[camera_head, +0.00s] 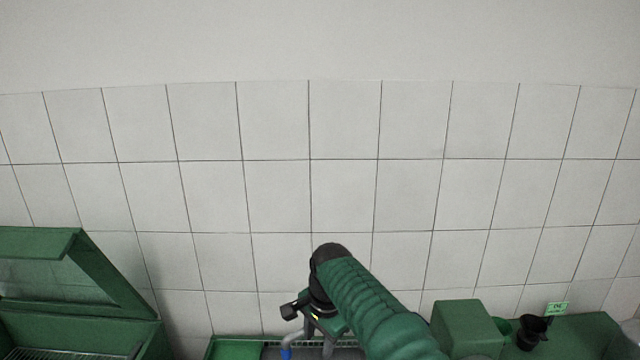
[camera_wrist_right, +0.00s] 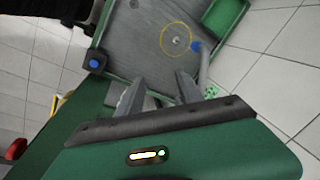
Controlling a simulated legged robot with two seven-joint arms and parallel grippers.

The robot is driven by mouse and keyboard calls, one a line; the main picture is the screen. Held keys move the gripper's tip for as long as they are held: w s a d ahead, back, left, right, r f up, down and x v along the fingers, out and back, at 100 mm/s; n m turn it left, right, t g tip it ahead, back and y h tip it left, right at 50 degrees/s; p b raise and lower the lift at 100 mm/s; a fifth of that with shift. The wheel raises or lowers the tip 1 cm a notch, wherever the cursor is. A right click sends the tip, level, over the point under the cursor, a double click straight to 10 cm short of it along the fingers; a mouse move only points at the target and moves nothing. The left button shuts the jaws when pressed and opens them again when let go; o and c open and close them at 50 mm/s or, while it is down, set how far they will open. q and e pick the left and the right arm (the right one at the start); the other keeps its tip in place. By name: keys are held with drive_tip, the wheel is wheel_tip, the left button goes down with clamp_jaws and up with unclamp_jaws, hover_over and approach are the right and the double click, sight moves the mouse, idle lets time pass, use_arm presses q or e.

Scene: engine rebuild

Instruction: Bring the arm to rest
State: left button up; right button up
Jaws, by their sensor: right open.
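My right arm, in a ribbed green sleeve, comes in from the lower right of the head view. Its gripper (camera_head: 318,344) points down at the bottom edge, partly cut off by the frame. In the right wrist view the two grey fingers of this gripper (camera_wrist_right: 158,90) stand apart with nothing between them. They are over a green-rimmed tray (camera_wrist_right: 118,72) with a grey floor. A yellow ring (camera_wrist_right: 163,31) with a small metal piece inside it shows on that floor, beyond the fingertips. My left gripper is in neither view.
A green cabinet with a raised glazed lid (camera_head: 75,270) stands at the left. A green block (camera_head: 467,325) and a black cup (camera_head: 531,332) are at the lower right. A blue-ended grey tube (camera_wrist_right: 197,48) is close beside the right gripper's fingers. A tiled wall (camera_head: 340,190) stands behind.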

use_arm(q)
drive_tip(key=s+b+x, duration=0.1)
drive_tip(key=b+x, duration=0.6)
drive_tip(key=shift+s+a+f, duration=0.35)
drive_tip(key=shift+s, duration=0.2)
use_arm(e)
drive_tip(key=s+d+f+n, duration=0.3)
drive_tip(key=s+d+f, duration=0.3)
drive_tip(key=s, duration=0.3)
drive_tip(key=s+d+f+n, duration=0.3)
drive_tip(key=s+d+f, duration=0.3)
drive_tip(key=s+f, duration=0.1)
drive_tip(key=s+d+f+n+h, duration=0.1)
drive_tip(key=s+d+f+n, duration=0.2)
drive_tip(key=s+d+f, duration=0.3)
drive_tip(key=s+d, duration=0.1)
drive_tip(key=s, duration=0.3)
drive_tip(key=shift+s+f+t, duration=0.3)
drive_tip(key=shift+s, duration=0.05)
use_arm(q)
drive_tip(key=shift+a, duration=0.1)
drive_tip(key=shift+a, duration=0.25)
use_arm(e)
drive_tip(key=shift+a+r, duration=0.1)
drive_tip(key=shift+a, duration=0.2)
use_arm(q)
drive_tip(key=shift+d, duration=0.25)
use_arm(e)
drive_tip(key=shift+d, duration=0.3)
